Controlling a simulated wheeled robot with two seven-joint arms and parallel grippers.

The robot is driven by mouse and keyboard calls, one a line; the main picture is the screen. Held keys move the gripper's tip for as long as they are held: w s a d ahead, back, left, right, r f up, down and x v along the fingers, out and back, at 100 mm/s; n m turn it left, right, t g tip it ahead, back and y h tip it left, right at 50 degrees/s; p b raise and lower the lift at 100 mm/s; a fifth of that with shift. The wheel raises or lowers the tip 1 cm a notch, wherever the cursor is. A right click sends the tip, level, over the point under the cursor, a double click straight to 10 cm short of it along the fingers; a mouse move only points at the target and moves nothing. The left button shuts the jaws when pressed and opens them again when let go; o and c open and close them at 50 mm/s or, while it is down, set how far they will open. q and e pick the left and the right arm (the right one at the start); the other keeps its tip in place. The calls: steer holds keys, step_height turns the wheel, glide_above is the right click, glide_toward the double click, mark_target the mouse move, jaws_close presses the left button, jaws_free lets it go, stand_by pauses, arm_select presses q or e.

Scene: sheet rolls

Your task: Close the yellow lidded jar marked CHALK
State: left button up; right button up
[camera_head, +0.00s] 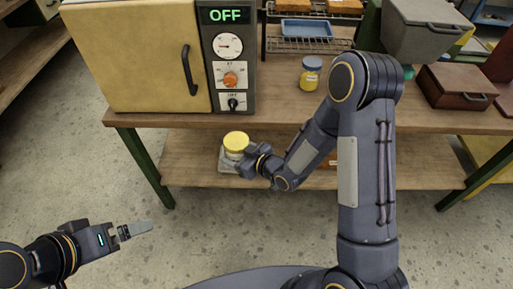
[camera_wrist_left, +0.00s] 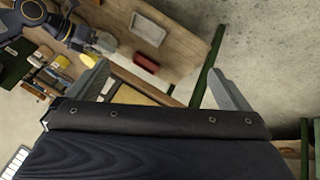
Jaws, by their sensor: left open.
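A jar with a yellow lid (camera_head: 236,141) and a pale body is in front of the table's front edge in the head view. The lid sits on top of it; I cannot tell whether it is fully seated, and no lettering is legible. My right gripper (camera_head: 243,163) is at the jar's body and appears shut on it, holding it in the air. The yellow lid also shows in the left wrist view (camera_wrist_left: 95,58). My left gripper (camera_head: 137,230) is at the lower left, empty, apart from the jar. Its fingers are spread in the left wrist view (camera_wrist_left: 158,88).
A wooden table (camera_head: 280,118) carries a yellow oven (camera_head: 135,60) with an OFF panel, a blue-lidded jar (camera_head: 310,75), a wire rack with a blue tray (camera_head: 306,29), a grey bin (camera_head: 420,30) and a brown box (camera_head: 455,86). The floor between my grippers is clear.

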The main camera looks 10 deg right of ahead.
steer(key=shift+a+f+n+y, duration=0.1)
steer(key=shift+a+n+y, duration=0.2)
steer(key=shift+a, duration=0.3)
